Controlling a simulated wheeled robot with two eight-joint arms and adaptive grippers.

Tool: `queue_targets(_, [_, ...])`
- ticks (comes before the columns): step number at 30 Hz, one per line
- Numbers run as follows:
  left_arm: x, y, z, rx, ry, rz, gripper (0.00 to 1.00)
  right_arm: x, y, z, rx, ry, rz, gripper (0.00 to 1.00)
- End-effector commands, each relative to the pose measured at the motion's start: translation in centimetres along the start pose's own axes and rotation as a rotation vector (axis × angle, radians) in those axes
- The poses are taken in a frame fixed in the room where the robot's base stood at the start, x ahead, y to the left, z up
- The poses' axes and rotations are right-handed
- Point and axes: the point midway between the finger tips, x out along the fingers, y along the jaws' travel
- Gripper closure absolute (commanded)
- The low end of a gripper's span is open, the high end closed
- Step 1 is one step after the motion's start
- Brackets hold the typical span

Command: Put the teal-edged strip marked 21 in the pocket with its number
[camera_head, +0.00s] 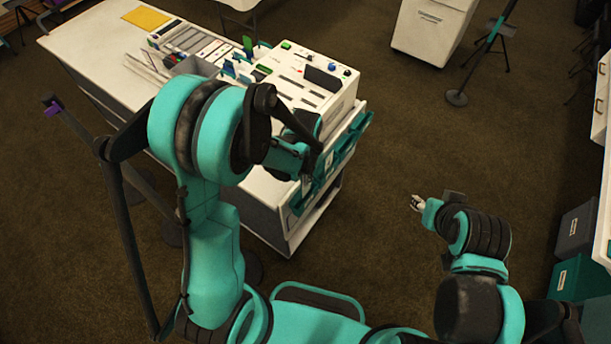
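Teal pockets (350,143) line the side of the white cabinet, with pale labels too small to read. My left gripper (308,172) is close in front of these pockets, pointing down. Its own arm hides part of the pockets, and I cannot tell whether its fingers are open or shut on something. I cannot make out a strip marked 21 in this view. My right gripper (417,203) is over bare floor, to the right of the cabinet and apart from it. Its fingers are too small to judge.
A white control box (318,92) with slots and knobs stands on the cabinet top. Teal, blue and green upright pieces (246,56) stand beside it. A long white table (95,45) bears a yellow sheet (146,17).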

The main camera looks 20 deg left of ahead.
Motion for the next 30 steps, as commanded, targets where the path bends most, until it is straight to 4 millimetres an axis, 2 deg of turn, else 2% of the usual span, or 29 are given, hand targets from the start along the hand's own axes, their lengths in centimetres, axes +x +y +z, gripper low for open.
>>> queue_targets(19, [0.2, 0.0, 0.0, 0.000, 0.000, 0.000, 1.00, 0.1, 0.0, 0.1, 0.000, 0.000, 0.000, 0.60])
queue_targets(30, [1.1, 0.0, 0.0, 0.000, 0.000, 0.000, 1.00, 0.9, 0.0, 0.6, 0.000, 0.000, 0.000, 0.60])
